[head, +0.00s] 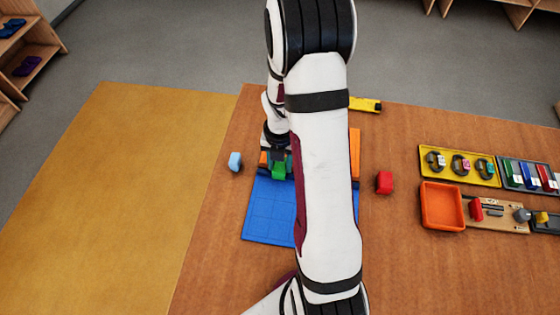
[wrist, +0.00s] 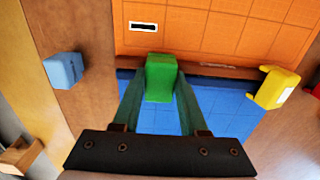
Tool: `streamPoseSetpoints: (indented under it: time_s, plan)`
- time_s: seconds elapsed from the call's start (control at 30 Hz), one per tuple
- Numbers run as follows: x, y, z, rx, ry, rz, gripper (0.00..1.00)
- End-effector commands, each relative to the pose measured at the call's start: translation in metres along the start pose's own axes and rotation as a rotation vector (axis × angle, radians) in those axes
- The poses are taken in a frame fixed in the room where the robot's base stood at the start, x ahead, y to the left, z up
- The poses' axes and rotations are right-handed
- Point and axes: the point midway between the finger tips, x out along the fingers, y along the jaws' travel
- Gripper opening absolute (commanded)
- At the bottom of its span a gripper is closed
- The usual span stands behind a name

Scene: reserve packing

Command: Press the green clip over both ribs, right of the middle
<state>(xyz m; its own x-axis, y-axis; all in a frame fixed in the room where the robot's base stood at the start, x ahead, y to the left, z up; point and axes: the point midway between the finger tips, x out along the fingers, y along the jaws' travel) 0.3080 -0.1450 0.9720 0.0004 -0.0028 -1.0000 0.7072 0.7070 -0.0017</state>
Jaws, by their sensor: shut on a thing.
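The green clip (head: 279,170) is between the fingers of my gripper (head: 278,162), over the far part of the blue panel (head: 268,212). In the wrist view my gripper (wrist: 160,92) is shut on the green clip (wrist: 160,75). There the clip overlaps the line where the orange panel (wrist: 225,32) meets the blue panel (wrist: 215,112). A brown rib-like edge (wrist: 220,70) runs along this line to the clip's right. I cannot tell whether the clip touches the ribs or hovers above them. My arm hides much of both panels in the head view.
A light blue clip (head: 235,161) lies left of the panels and a red block (head: 384,182) right of them. A yellow clip (wrist: 277,87) is at the seam's right end. An orange tray (head: 442,206) and trays of small parts stand farther right.

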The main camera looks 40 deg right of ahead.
Motion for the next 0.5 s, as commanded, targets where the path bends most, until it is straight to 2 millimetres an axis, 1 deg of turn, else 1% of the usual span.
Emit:
streamPoseSetpoints:
  time_s: [0.27, 0.3, 0.47, 0.5]
  plan:
    - [0.0014, 0.0, 0.0, 0.0, 0.0, 0.0, 0.02]
    - [0.0014, 0.0, 0.0, 0.0, 0.0, 0.0, 0.48]
    - [0.0014, 0.0, -0.0001, 0.0, 0.001, 0.0, 0.77]
    - [0.0014, 0.0, -0.0001, 0.0, 0.001, 0.0, 0.77]
